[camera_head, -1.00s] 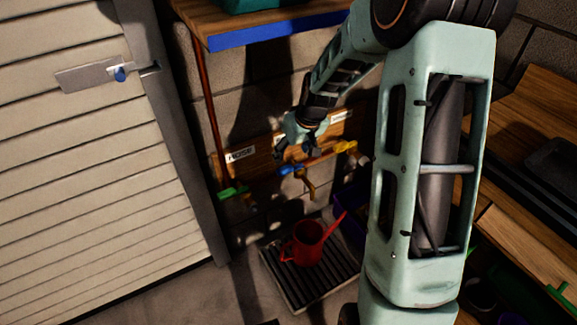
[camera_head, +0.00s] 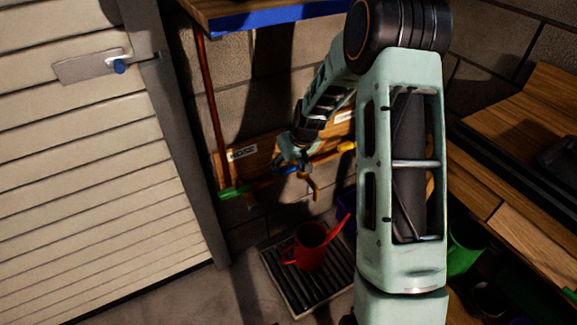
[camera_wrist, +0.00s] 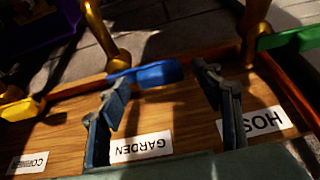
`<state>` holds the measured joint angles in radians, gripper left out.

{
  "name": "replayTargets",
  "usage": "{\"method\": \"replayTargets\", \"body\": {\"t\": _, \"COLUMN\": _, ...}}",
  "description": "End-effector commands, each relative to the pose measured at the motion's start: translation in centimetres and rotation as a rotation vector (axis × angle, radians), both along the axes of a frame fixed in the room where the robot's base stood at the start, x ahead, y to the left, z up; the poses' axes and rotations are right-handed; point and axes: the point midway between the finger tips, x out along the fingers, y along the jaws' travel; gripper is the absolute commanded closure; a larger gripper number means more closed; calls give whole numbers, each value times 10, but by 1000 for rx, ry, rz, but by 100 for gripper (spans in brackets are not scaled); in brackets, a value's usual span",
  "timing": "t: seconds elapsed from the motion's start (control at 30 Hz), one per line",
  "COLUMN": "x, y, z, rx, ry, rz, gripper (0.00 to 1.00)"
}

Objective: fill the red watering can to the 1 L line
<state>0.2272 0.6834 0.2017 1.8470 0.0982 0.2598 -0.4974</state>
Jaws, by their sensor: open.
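The red watering can (camera_head: 311,247) stands upright on a dark slatted drain tray (camera_head: 274,284) below the taps, its spout pointing up to the right. Its water level and 1 L line cannot be made out. My gripper (camera_head: 292,162) is open and empty at the tap with the blue handle (camera_head: 287,170). In the wrist view, my gripper's fingers (camera_wrist: 164,77) reach toward the blue handle (camera_wrist: 148,75), one finger near each end. Whether they touch it I cannot tell. The GARDEN label (camera_wrist: 141,146) shows between the fingers.
The tap with a green handle (camera_head: 234,192) is at left by the HOSE label (camera_head: 242,152). A yellow handle (camera_head: 346,147) is at right. A shelf (camera_head: 280,35) hangs above, a workbench (camera_head: 510,170) stands at right, and a shutter door (camera_head: 90,160) at left.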

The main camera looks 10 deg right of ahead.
Motion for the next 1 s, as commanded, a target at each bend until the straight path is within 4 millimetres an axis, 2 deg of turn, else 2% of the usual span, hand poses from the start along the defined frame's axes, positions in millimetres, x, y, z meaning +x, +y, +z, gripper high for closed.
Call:
{"method": "replayTargets", "body": {"t": 0.07, "x": 0, "y": 0, "z": 0, "rx": 0, "ry": 0, "rz": 0, "gripper": 46}}
{"method": "replayTargets", "body": {"t": 0.57, "x": 0, "y": 0, "z": 0, "rx": 0, "ry": 0, "rz": 0, "gripper": 100}}
{"method": "replayTargets", "body": {"t": 0.83, "x": -2, "y": -2, "z": 0, "rx": 1, "ry": 0, "rz": 31, "gripper": 100}}
{"method": "replayTargets", "body": {"t": 1.0, "x": -6, "y": -5, "z": 1, "rx": 2, "ry": 0, "rz": 110, "gripper": 100}}
